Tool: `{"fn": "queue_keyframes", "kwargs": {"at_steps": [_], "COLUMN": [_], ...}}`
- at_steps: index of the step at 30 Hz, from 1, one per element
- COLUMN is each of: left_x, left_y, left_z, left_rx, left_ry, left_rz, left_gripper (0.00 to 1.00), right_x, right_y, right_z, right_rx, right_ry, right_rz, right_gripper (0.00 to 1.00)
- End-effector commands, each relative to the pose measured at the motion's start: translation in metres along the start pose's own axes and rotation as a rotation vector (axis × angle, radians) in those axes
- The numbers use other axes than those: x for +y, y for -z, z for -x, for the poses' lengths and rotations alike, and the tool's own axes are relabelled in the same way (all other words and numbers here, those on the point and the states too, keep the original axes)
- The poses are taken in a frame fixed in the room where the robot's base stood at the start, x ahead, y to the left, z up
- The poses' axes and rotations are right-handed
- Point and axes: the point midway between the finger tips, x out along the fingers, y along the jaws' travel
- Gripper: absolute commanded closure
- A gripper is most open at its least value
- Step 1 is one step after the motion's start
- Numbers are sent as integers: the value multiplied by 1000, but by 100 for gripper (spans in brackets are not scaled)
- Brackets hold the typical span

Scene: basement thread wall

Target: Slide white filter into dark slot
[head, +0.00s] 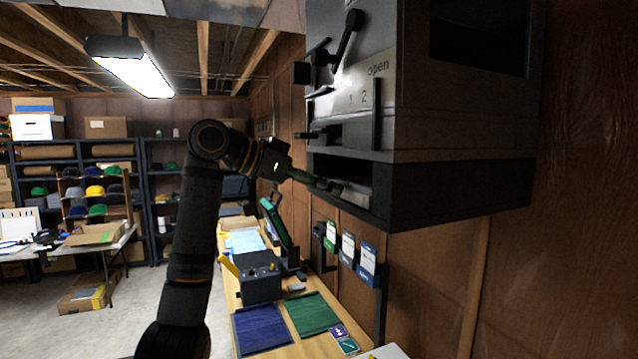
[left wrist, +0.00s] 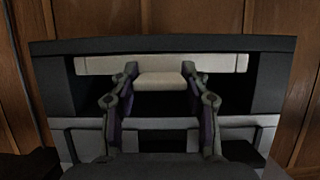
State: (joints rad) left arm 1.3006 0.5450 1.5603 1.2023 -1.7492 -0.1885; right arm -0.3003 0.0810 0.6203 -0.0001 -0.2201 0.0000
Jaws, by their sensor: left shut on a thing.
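The white filter (left wrist: 215,64) shows in the left wrist view as a long pale bar with a tab in the middle. My left gripper (left wrist: 160,76) is shut on this tab, one finger at each side. The bar lies across the dark slot (left wrist: 68,92), inside its dark frame; how deep it sits I cannot tell. In the head view my left gripper (head: 328,185) is at the mouth of the dark slot (head: 345,168), low on the wall-mounted housing. The filter is hard to make out there. My right gripper is not in view.
The grey housing (head: 450,125) with levers and an "open" label juts from the wood wall above the slot. Below are a workbench with blue (head: 260,328) and green (head: 312,313) mats, and hanging packets (head: 348,250). Shelves stand at the back left. Open floor lies left of the bench.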

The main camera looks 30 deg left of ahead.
Motion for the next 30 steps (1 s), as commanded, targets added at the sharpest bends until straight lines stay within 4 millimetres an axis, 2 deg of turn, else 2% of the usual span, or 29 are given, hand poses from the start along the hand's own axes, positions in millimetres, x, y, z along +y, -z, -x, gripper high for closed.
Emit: {"fn": "queue_keyframes", "kwargs": {"at_steps": [2, 3, 8, 17, 20, 30], "left_x": [0, 0, 0, 0, -1, -1], "left_y": [-1, -1, -1, -1, -1, 0], "left_z": [0, 0, 0, 1, 10, 88], "left_rx": [-2, -2, -1, -1, -1, 0], "left_ry": [0, 0, 0, 1, 3, 5], "left_rz": [1, 1, 1, 1, 1, 1], "left_gripper": [87, 48, 27, 27, 27, 27], "right_x": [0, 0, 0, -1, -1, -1], "right_y": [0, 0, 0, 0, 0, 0], "right_z": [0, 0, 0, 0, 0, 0], "right_rx": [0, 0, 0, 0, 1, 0], "right_ry": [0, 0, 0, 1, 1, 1], "right_rz": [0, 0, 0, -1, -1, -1], "right_gripper": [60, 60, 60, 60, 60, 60]}}
